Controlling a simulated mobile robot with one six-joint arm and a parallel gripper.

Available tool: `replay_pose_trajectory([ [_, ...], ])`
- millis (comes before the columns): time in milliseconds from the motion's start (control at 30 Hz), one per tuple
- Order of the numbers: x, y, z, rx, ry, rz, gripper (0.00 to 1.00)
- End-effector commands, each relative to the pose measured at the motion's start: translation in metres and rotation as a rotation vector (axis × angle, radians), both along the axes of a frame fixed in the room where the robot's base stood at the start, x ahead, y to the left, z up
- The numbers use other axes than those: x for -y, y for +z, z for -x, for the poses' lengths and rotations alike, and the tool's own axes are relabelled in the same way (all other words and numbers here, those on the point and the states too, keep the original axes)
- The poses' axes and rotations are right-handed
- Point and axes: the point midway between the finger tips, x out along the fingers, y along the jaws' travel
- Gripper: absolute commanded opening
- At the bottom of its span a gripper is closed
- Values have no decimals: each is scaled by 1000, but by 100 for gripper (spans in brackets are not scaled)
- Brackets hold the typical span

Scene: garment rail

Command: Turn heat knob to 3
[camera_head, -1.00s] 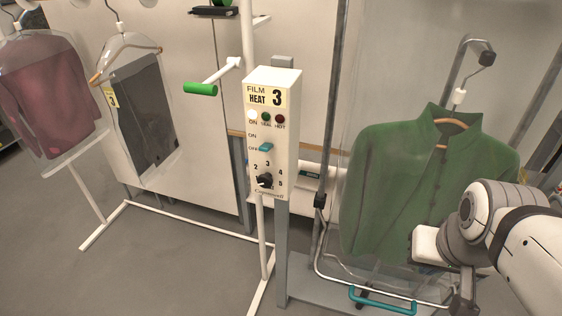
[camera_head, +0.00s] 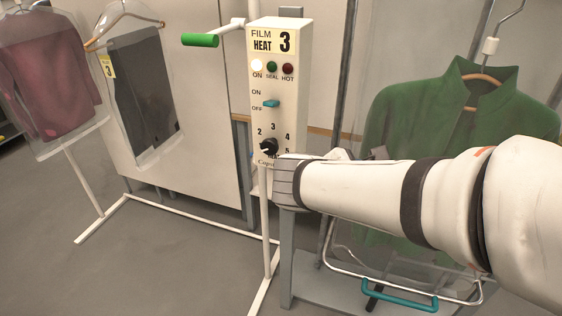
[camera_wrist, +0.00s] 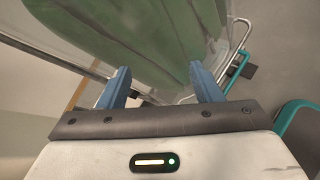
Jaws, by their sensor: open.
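The black heat knob (camera_head: 269,147) is low on the front of the white control box (camera_head: 291,95). Printed numbers surround it, with 3 at the top. I cannot tell surely which number it points to. A yellow label on the box reads "FILM HEAT 3". In the wrist view my gripper (camera_wrist: 160,82) shows two blue fingers apart with nothing between them. It faces the green jacket (camera_wrist: 120,35) and a metal frame, not the knob. In the head view my arm reaches in from the right, its wrist beside the box's lower right; the fingers are hidden there.
A teal switch (camera_head: 271,104) sits above the knob, below three lamps, the left one lit. A green-handled crank (camera_head: 201,40) sticks out to the left. The green jacket (camera_head: 415,128) hangs at right above a teal-handled bar (camera_head: 400,299). Bagged garments hang at left.

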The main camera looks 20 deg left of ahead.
Motion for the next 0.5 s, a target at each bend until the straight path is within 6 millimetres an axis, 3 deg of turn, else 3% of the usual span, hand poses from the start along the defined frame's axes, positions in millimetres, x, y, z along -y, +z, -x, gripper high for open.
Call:
replay_pose_trajectory([
  [33, -36, -16, -4, 26, 125, 106, 59],
  [100, -81, -16, -7, 80, 278, 253, 59],
  [200, -141, -15, 0, 167, 457, 427, 59],
  [300, -187, -14, 12, 245, 580, 549, 59],
  [400, -214, -11, 23, 297, 646, 620, 59],
  [500, -225, -9, 24, 319, 672, 648, 59],
])
